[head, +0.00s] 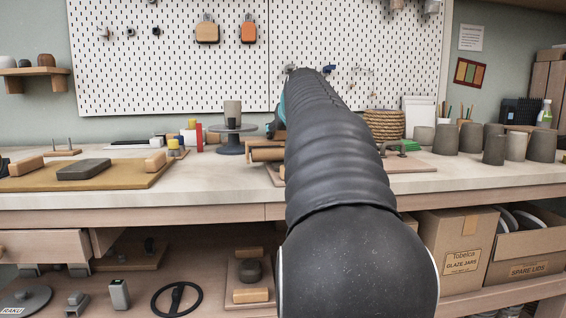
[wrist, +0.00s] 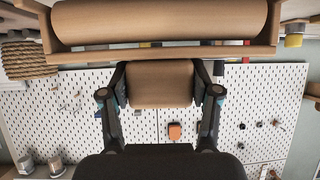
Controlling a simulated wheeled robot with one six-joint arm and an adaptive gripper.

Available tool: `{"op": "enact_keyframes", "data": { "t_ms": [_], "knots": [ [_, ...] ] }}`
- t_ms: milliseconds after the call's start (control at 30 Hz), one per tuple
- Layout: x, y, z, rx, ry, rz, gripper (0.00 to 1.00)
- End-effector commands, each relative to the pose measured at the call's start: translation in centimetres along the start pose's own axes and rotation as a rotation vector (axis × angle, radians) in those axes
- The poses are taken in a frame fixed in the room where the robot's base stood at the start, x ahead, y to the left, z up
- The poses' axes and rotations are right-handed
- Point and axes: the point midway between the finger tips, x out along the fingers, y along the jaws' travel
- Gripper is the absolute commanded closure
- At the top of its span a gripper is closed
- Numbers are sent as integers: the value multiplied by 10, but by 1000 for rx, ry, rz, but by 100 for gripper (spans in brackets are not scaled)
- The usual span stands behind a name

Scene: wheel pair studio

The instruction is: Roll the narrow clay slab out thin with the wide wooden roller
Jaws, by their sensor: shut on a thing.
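The wide wooden roller (wrist: 160,22) fills the top of the wrist view, lying crosswise in a wooden frame. My gripper (wrist: 160,88) is shut on the frame's wooden grip block, one finger on each side. In the head view my arm hides the gripper. A wooden cylinder (head: 266,153) shows just left of the arm; I cannot tell whether it is the held roller. A grey clay slab (head: 84,170), thick and flat, lies on a tan board (head: 120,180) at the left of the bench, apart from my arm. It is not visible in the wrist view.
Wooden blocks (head: 155,161) stand at the board's sides. A banding wheel (head: 231,132) bears a grey cylinder behind it. Grey pots (head: 494,146) and a rope coil (head: 384,125) stand at the right. The lower shelf holds cartons (head: 459,255). Bare bench runs along the front edge.

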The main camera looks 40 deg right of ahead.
Motion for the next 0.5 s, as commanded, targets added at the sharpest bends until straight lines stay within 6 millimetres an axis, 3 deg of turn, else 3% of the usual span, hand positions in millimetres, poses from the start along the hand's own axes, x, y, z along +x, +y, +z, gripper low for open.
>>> {"op": "enact_keyframes", "data": {
  "t_ms": [500],
  "knots": [
    [27, 0, -14, 0, -6, -1, 87]
  ]
}}
